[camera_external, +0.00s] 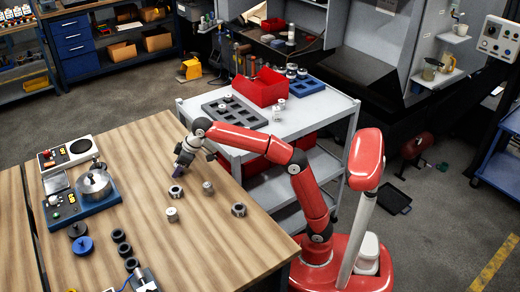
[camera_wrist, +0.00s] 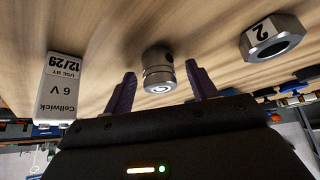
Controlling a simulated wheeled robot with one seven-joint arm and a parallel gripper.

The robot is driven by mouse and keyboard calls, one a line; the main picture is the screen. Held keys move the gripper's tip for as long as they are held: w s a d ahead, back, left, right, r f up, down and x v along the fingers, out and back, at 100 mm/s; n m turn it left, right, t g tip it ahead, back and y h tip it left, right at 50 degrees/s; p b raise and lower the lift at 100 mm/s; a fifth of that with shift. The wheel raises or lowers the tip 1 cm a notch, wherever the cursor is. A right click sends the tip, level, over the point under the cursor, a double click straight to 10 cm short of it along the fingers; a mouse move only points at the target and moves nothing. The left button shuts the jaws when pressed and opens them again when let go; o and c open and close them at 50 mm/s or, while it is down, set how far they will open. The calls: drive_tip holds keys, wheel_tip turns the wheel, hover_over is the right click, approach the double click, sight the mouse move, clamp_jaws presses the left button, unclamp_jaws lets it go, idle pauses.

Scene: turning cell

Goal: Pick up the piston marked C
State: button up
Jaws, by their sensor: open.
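In the wrist view a grey metal piston (camera_wrist: 158,72) stands on the wooden table, with a ring groove and a small mark on its face that is too small to read surely. My gripper (camera_wrist: 161,82) is open; its two dark purple fingers are on either side of the piston, with gaps, and hold nothing. In the external view my gripper (camera_external: 178,170) is low over the table (camera_external: 215,250), pointing down. Two small pistons stand near it, one in front (camera_external: 172,214) and one to the right (camera_external: 208,187). I cannot tell which one the wrist view shows.
Nuts (camera_external: 176,194) (camera_external: 238,209) lie near the gripper. A blue-based device (camera_external: 85,200) is left. A cart with a grey tray (camera_external: 232,110) stands behind.

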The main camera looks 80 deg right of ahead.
drive_tip(key=c, duration=1.1)
drive_tip(key=shift+r, duration=0.1)
